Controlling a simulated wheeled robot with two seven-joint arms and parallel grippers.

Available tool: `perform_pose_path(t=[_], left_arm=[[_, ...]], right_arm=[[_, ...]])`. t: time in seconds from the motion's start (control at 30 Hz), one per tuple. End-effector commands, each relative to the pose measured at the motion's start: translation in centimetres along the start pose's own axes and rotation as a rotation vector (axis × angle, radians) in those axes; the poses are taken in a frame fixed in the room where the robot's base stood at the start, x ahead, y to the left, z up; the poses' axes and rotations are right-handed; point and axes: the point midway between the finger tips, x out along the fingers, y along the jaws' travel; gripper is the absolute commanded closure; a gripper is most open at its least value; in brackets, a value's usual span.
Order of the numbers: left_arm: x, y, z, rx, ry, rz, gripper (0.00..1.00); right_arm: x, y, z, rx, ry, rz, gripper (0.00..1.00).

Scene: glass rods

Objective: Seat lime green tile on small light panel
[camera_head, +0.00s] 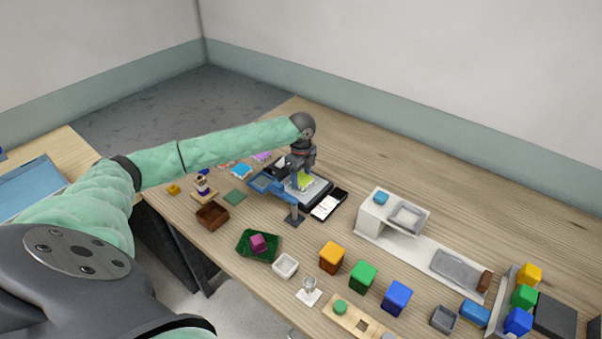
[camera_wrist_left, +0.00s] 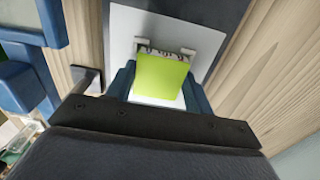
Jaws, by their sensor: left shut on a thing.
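The lime green tile (camera_wrist_left: 160,75) is between the fingers of my left gripper (camera_wrist_left: 158,88), which is shut on it. In the head view the tile (camera_head: 304,181) shows just below my left gripper (camera_head: 300,183). The small light panel (camera_wrist_left: 122,38) is a white square on a dark base, and the tile is over it. Whether the tile touches the panel cannot be told. A small pale bracket with dark marks sits at the tile's far edge in the wrist view. My right gripper is not in view.
A blue stand (camera_head: 265,182) is close to the left of the panel. A black and white device (camera_head: 329,204) lies to its right. A white stepped unit (camera_head: 372,218) is farther right, and several coloured cubes are in front. The table's back right is clear.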

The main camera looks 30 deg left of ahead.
Motion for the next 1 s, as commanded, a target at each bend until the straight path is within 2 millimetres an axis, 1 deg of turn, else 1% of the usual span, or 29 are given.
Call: perform_pose_path(t=[0.4,0.43,0.53,0.57,0.87,0.97,1.0], left_arm=[[0.3,0.0,0.0,0.000,0.001,-0.001,0.74],[0.3,0.0,0.0,0.000,0.001,-0.001,0.44],[0.3,0.0,0.0,0.000,0.001,-0.001,0.24],[0.3,0.0,0.0,0.000,0.001,-0.001,0.22],[0.2,0.0,0.0,0.000,0.001,-0.001,0.22],[-0.4,-0.1,0.0,0.000,0.001,-0.003,0.22],[-0.8,-0.1,0.0,0.000,0.001,-0.004,0.22]], right_arm=[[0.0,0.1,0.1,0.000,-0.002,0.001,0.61],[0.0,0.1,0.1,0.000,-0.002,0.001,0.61],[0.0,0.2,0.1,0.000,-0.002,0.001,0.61],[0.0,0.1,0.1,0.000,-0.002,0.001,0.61],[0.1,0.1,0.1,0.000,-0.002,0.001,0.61],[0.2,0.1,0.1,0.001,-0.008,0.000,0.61],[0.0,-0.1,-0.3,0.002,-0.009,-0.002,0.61]])
